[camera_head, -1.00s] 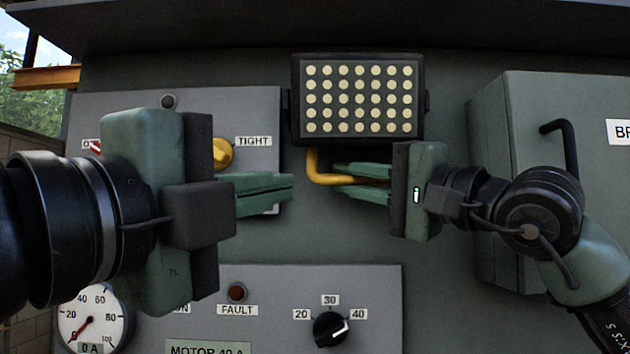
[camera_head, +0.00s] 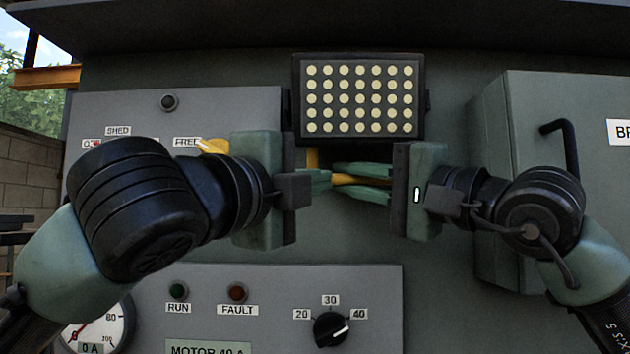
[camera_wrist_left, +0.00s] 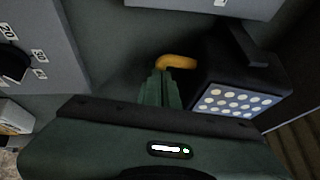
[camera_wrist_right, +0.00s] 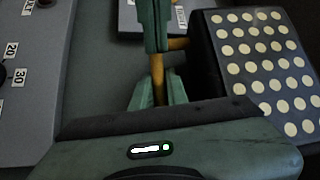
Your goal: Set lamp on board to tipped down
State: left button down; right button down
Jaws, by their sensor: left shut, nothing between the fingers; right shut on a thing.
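The lamp (camera_head: 359,98) is a black rectangular panel with rows of pale round LEDs, mounted on the grey board (camera_head: 230,70). A yellow bent handle (camera_head: 345,180) hangs below it; it also shows in the left wrist view (camera_wrist_left: 178,62) and the right wrist view (camera_wrist_right: 158,75). My right gripper (camera_head: 365,183) is shut on the handle's horizontal part from the right. My left gripper (camera_head: 322,181) is shut and empty, its fingertips at the handle's left bend. I cannot tell whether they touch it. In the right wrist view the left fingers cover part of the handle.
A panel with a yellow knob (camera_head: 212,146) is at the left, partly behind my left arm. Below are a black dial (camera_head: 331,329), RUN (camera_head: 178,291) and FAULT (camera_head: 238,292) lamps and a gauge (camera_head: 95,330). A grey cabinet (camera_head: 530,120) stands out at the right.

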jog(key=shift+a, duration=0.2)
jog(key=shift+s+a, duration=0.1)
jog(key=shift+s, duration=0.05)
pick_arm(q)
jog(key=shift+w+a+r, duration=0.1)
jog(key=shift+w+a, duration=0.3)
jog(key=shift+w, duration=0.4)
pick_arm(e)
jog(key=c, duration=1.5)
grip_release()
pick_arm(q)
jog(key=shift+d, duration=0.15)
pick_arm(e)
jog(key=shift+o, duration=0.5)
jog(key=shift+d, duration=0.2)
